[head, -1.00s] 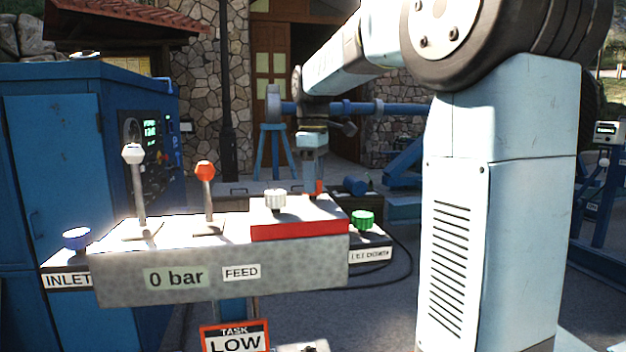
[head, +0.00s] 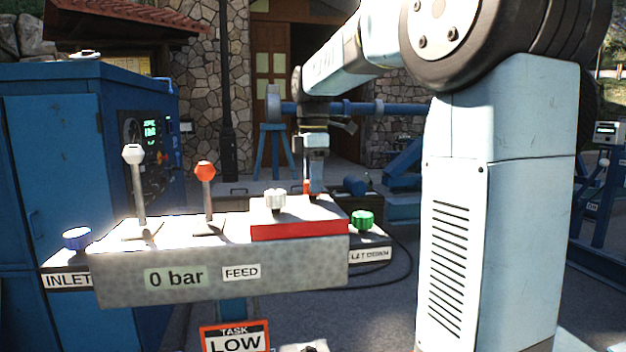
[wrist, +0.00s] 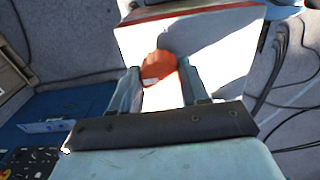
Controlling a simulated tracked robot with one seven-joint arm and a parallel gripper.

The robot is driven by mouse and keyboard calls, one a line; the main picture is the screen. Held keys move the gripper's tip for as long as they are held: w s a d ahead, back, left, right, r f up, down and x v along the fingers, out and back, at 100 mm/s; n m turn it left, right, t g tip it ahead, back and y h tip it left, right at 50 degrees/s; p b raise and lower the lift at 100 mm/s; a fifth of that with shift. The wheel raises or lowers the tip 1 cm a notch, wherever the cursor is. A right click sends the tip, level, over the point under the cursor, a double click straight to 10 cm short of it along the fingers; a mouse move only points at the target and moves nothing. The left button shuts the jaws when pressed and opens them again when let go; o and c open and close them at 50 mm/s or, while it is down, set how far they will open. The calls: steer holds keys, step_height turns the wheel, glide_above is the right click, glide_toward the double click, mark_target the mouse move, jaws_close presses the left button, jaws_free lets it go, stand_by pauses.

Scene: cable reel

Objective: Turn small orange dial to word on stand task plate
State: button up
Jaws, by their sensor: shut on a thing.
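The small orange dial (wrist: 158,66) sits between my gripper's fingers (wrist: 161,78) in the wrist view, on a pale panel top. My gripper (head: 314,182) points down behind the grey control box in the head view and is shut on the dial. Only a sliver of orange (head: 306,187) shows beside the fingers there. Any words around the dial are hidden or washed out by glare. The stand's task plate (head: 235,339) is white with a red frame and reads TASK LOW; its lower edge is cut off.
The grey control box (head: 200,281) bears a white-knobbed lever (head: 133,155), an orange-knobbed lever (head: 205,171) and a white knob (head: 275,198). A blue knob (head: 76,238) and a green knob (head: 362,220) flank it. A blue cabinet (head: 50,150) stands left. Dark cables lie on the ground.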

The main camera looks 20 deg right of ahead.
steer(key=o, duration=1.1)
steer(key=shift+c, duration=0.2)
step_height(320, 180, up, 14)
steer(key=shift+f, duration=0.15)
steer(key=s+a+f+m+t, duration=0.1)
steer(key=s+f+m+t, duration=0.4)
steer(key=s+f+m, duration=1.1)
steer(key=s+f, duration=0.8)
steer(key=shift+s+m+t, duration=0.3)
